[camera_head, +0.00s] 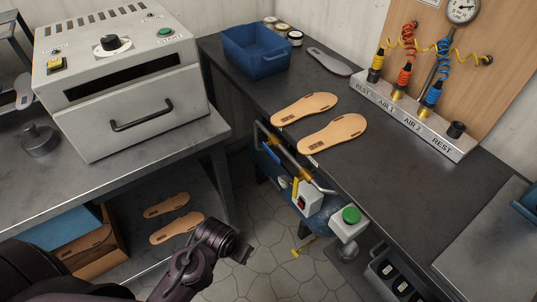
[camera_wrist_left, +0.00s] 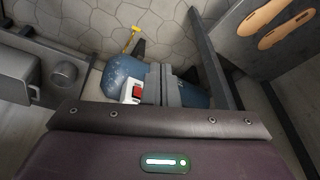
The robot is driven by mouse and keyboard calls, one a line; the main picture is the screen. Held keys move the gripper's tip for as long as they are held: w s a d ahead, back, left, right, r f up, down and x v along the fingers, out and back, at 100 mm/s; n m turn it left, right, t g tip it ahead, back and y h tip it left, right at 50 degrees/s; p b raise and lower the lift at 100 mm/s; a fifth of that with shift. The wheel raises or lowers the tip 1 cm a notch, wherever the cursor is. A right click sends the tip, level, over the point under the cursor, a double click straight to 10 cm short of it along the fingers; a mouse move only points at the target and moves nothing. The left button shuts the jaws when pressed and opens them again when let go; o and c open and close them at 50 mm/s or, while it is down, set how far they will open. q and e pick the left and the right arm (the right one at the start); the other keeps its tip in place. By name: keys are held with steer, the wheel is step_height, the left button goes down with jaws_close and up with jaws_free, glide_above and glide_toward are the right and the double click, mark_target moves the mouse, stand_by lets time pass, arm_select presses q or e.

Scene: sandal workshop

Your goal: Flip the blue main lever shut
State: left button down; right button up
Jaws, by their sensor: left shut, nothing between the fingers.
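A blue tank (camera_head: 320,222) with fittings sits under the right bench; it also shows in the wrist view (camera_wrist_left: 198,88). A yellow lever (camera_head: 303,248) stands out low beside it, and shows at the top of the wrist view (camera_wrist_left: 131,40). More yellow parts are on the pipework above the tank. My left gripper (camera_head: 243,253) is left of the tank in the head view. In the wrist view its grey fingers (camera_wrist_left: 162,70) are shut and empty, hiding the tank's middle. My right gripper is out of view.
A white box with a red switch (camera_wrist_left: 138,91) and a green button (camera_head: 351,214) are by the tank. The right bench (camera_head: 400,180) overhangs it. The left bench (camera_head: 180,150) carries an oven (camera_head: 125,75). The floor (camera_head: 262,210) between the benches is open.

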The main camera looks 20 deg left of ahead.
arm_select(q)
steer(key=w+a+r+m+t+h, duration=0.2)
steer(key=w+r+t+h, duration=0.2)
steer(key=w+r, duration=0.4)
steer(key=w+a+r+m+t+h, duration=0.3)
steer(key=w+r+t+h, duration=0.1)
steer(key=w+r, duration=0.5)
steer(key=shift+r+m+t+h, duration=0.3)
steer(key=shift+r+t+h, duration=0.1)
steer(key=shift+r+h, duration=0.15)
steer(key=shift+w, duration=0.15)
glide_above(269, 151)
steer(key=s+d, duration=0.1)
steer(key=s, duration=0.2)
step_height(269, 151, down, 2)
step_height(269, 151, down, 3)
steer(key=shift+s+f+p, duration=0.1)
steer(key=shift+s+p, duration=0.05)
steer(key=shift+p, duration=0.35)
steer(key=shift+f, duration=0.7)
